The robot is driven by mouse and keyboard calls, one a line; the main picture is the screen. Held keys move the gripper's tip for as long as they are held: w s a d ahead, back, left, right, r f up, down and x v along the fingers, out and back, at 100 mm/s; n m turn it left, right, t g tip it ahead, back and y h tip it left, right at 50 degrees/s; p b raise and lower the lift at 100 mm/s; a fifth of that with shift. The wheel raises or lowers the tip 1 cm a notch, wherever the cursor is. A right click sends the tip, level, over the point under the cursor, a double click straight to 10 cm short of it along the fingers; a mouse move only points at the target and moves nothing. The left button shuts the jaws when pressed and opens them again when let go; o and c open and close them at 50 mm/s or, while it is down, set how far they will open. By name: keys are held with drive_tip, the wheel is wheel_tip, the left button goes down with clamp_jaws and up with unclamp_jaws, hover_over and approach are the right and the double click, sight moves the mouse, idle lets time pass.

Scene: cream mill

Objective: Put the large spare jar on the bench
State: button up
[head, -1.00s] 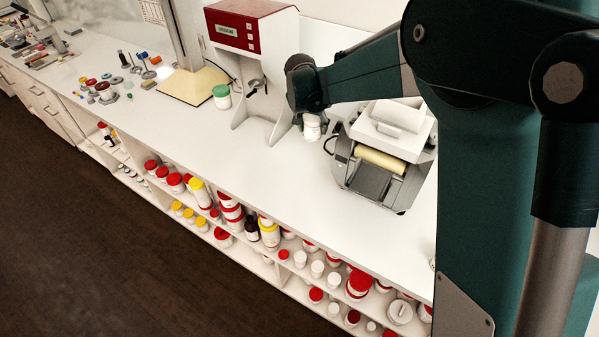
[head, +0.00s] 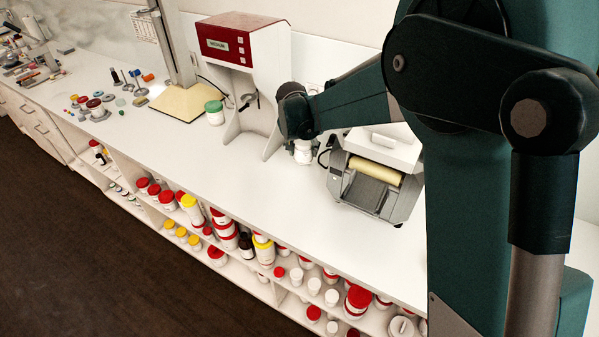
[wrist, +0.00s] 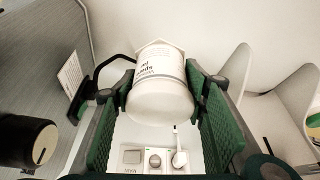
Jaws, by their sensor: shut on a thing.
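My gripper (wrist: 162,92) is shut on a white jar (wrist: 161,88), with a green pad on each side of it. The jar has printed text on its label, partly readable as "spare", and its rounded white end faces the wrist camera. In the head view the jar (head: 303,153) hangs below my wrist, over or on the white bench (head: 240,165), between the red-topped machine and the grey mill. I cannot tell whether its base touches the bench. My fingers are mostly hidden there.
The grey mill (head: 400,205) with a cream roller stands close right of the jar. The red-topped machine (head: 240,40) stands to the left, with a green-lidded jar (head: 214,112) beyond it. Bench in front is clear. Shelves below hold several red- and yellow-lidded jars (head: 225,230).

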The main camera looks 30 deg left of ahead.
sight(301, 155)
drive_tip(key=shift+f, duration=2.6)
drive_tip(key=shift+f, duration=0.15)
drive_tip(key=shift+f, duration=1.7)
drive_tip(key=shift+f, duration=0.2)
drive_tip(key=o, duration=0.8)
drive_tip(key=shift+c, duration=0.2)
drive_tip(key=shift+r, duration=0.25)
drive_tip(key=shift+v, duration=5.95)
